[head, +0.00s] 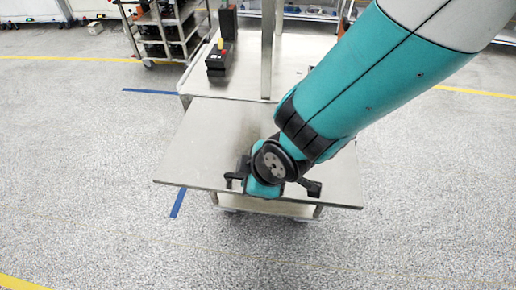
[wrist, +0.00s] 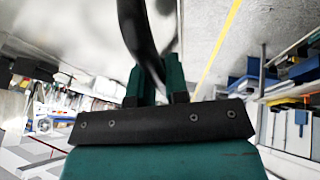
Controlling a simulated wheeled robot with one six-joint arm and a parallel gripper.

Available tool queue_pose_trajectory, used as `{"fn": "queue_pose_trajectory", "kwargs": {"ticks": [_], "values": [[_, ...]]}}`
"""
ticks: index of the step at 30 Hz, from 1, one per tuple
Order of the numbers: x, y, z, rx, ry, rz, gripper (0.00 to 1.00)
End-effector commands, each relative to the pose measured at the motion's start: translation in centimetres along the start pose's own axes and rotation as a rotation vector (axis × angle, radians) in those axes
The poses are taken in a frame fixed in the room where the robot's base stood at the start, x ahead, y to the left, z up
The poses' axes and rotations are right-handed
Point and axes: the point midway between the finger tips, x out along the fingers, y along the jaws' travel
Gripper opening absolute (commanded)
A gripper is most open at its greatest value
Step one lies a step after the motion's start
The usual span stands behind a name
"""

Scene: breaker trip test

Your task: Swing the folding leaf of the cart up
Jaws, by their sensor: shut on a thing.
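The cart's folding leaf (head: 205,141) is a flat grey metal panel at the near side of the cart (head: 295,60). In the head view it stands out from the cart toward me and looks close to level; its exact tilt is hard to judge. My gripper (head: 262,190) is at the middle of the leaf's near edge and shut on it. The fingertips are hidden behind my wrist in the head view. The wrist view shows my gripper's dark bar and teal fingers (wrist: 160,85), with a dark curved shape between them; the grip itself is unclear there.
Black boxes with a yellow item (head: 219,58) stand on the cart top, near an upright metal post (head: 267,50). A lower shelf (head: 270,207) shows under the leaf. A shelf trolley (head: 168,30) stands behind at left. The floor around the cart is clear.

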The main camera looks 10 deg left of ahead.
Motion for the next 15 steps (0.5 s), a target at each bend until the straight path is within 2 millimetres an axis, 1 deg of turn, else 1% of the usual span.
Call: {"fn": "queue_pose_trajectory", "kwargs": {"ticks": [1,13,14,15], "values": [[-0.24,0.28,-0.06,-0.001,0.000,0.005,0.00],[-0.41,0.57,-0.21,-0.002,0.002,0.012,0.00],[-0.42,0.59,-0.23,-0.002,0.003,0.012,0.19],[-0.44,0.61,-0.25,-0.002,0.003,0.013,0.28]]}}
